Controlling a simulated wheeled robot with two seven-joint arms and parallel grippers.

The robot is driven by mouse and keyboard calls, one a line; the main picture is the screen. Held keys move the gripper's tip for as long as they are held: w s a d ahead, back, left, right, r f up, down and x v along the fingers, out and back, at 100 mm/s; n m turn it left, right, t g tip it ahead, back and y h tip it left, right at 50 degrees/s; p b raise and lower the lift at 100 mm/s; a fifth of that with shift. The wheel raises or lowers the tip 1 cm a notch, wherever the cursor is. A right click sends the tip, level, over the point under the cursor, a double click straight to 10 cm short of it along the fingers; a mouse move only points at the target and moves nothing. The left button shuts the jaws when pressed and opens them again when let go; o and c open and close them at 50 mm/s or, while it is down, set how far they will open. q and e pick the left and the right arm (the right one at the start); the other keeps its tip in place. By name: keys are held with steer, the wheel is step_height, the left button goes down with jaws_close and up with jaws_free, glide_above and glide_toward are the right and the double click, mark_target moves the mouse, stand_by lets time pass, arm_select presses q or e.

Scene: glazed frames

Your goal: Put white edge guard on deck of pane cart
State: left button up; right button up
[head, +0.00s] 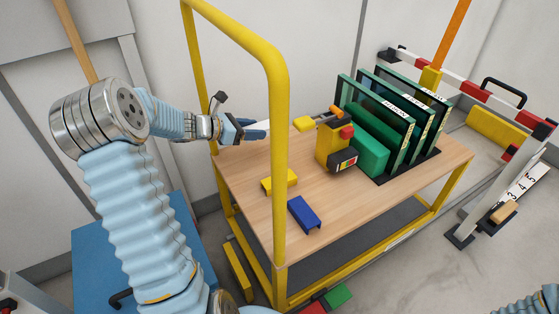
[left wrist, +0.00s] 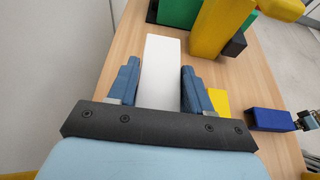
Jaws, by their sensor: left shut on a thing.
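My left gripper (head: 250,132) is over the far left part of the pane cart's wooden deck (head: 252,165), inside the yellow push handle. In the left wrist view its blue fingers (left wrist: 162,86) are shut on the white edge guard (left wrist: 162,62), a plain white block lying lengthwise between them.
A yellow edge guard (head: 279,182) and a blue edge guard (head: 304,213) lie on the deck. A yellow tool (head: 330,148), a green block (head: 369,156) and upright glass panes (head: 385,112) stand further right. The yellow handle (head: 279,150) rises at the near left end.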

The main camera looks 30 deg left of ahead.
mark_target(255, 161)
arm_select(q)
step_height(255, 161, down, 10)
steer(key=shift+r+b, duration=0.25)
steer(key=shift+b, duration=0.1)
steer(key=shift+f, duration=0.1)
steer(key=o, duration=1)
steer(key=shift+r, duration=0.2)
steer(key=v, duration=1.2)
